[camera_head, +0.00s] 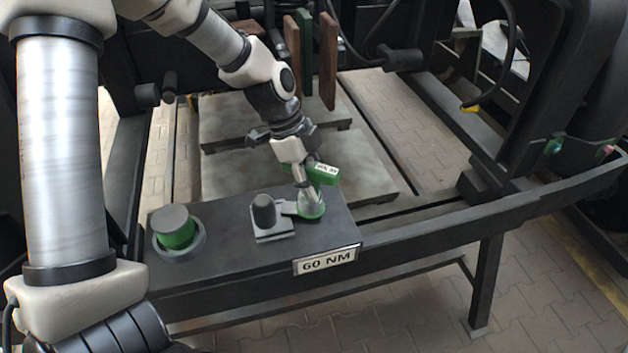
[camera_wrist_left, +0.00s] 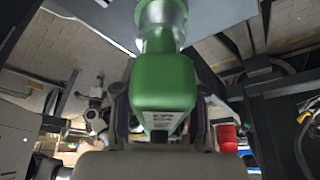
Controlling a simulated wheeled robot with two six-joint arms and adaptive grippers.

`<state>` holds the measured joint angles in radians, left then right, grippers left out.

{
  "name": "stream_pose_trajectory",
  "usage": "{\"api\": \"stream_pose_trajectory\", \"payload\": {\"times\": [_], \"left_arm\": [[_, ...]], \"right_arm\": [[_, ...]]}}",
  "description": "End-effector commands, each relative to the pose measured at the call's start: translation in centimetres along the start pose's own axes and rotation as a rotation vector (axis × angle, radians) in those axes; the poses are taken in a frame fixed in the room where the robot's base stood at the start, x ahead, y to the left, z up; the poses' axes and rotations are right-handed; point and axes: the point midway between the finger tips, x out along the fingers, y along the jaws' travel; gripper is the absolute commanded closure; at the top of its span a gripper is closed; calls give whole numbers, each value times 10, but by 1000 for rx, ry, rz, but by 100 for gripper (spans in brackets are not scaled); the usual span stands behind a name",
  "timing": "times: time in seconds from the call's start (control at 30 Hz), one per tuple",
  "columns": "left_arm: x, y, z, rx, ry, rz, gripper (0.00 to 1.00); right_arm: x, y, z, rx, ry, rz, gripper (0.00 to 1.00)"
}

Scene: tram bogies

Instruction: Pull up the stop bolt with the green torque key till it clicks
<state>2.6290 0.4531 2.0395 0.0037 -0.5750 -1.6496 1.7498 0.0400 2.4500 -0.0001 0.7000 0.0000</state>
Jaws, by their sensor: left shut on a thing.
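The green torque key (camera_head: 324,174) has a handle with a white label and a silver and green lower end. My left gripper (camera_head: 303,180) points down and is shut on the key. The key's lower end meets the top of the black bench beside a small block with a black knob (camera_head: 264,210). In the left wrist view the key (camera_wrist_left: 164,80) fills the middle, its silver part at the top edge. Which part is the stop bolt I cannot tell; the contact under the key is hidden. My right gripper is not in view.
A green cylinder with a grey cap (camera_head: 176,227) sits in a ring socket left on the bench. A "60 NM" plate (camera_head: 326,260) is on its front edge. Dark frame parts and a rail (camera_head: 440,236) stand at the right. A red container (camera_wrist_left: 227,136) shows in the wrist view.

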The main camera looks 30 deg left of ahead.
Motion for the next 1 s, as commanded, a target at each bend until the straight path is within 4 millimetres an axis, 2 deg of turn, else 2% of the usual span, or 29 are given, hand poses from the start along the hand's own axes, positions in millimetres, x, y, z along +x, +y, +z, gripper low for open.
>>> {"api": "stream_pose_trajectory", "payload": {"times": [0.1, 0.6, 1.0], "left_arm": [[-14, 0, -6, 0, 0, -2, 100], [-55, 0, -23, -1, 0, -2, 100], [-54, 0, -22, -1, 0, -2, 100]], "right_arm": [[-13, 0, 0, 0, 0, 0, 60], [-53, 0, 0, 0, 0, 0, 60], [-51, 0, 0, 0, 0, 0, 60]]}}
